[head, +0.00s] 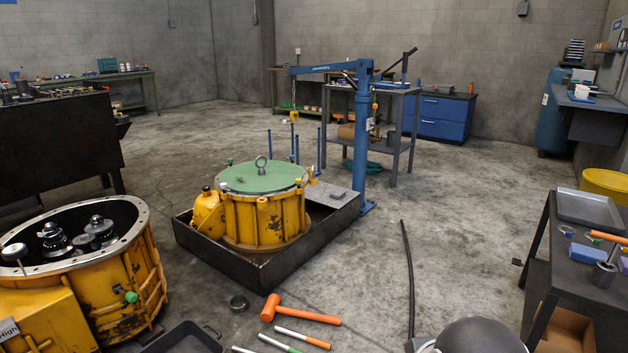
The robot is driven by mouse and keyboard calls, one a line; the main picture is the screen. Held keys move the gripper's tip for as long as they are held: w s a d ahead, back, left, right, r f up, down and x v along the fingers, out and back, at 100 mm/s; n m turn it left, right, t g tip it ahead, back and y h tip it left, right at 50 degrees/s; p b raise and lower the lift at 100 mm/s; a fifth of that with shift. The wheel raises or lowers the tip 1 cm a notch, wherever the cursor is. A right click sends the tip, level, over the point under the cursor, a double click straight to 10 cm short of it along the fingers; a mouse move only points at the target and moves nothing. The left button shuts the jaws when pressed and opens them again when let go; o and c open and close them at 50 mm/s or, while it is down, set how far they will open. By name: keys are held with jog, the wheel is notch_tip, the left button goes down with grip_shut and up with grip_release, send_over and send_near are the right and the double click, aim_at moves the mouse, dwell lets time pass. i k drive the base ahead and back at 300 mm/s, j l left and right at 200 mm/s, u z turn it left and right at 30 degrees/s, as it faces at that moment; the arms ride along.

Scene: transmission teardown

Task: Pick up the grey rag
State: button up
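I cannot pick out the grey rag with certainty. A small flat dark-grey item (338,193) lies on the perforated plate beside the yellow, green-topped housing; it is too small to tell whether it is cloth. My gripper is not in view. A dark rounded part at the bottom edge, right of centre, looks like part of my own arm.
The yellow housing (262,218) stands in a dark drip tray (260,275) beside a blue crane (362,140). An open yellow casing (140,285) is at left. An orange mallet (300,312) and a black hose (408,275) lie on the floor. A dark bench (560,265) stands right.

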aim_at(339, 194)
jog(key=i+l+z, duration=0.3)
jog(key=i, duration=0.5)
jog(key=i+j+z, duration=0.1)
jog(key=i+z, duration=0.2)
jog(key=i, duration=0.5)
jog(key=i+j+z, duration=0.2)
jog(key=i+z, duration=0.15)
jog(key=i, duration=0.5)
jog(key=i+j+u, duration=0.1)
jog(key=i+u, duration=0.2)
jog(key=i, duration=0.2)
jog(key=i+u, duration=0.3)
jog(key=i, duration=0.2)
jog(key=i+l+u, duration=0.15)
jog(key=i+u, duration=0.15)
jog(key=i, duration=0.15)
jog(key=i+l+u, duration=0.3)
jog(key=i, duration=0.2)
jog(key=i+l+u, duration=0.3)
jog(key=i, duration=0.15)
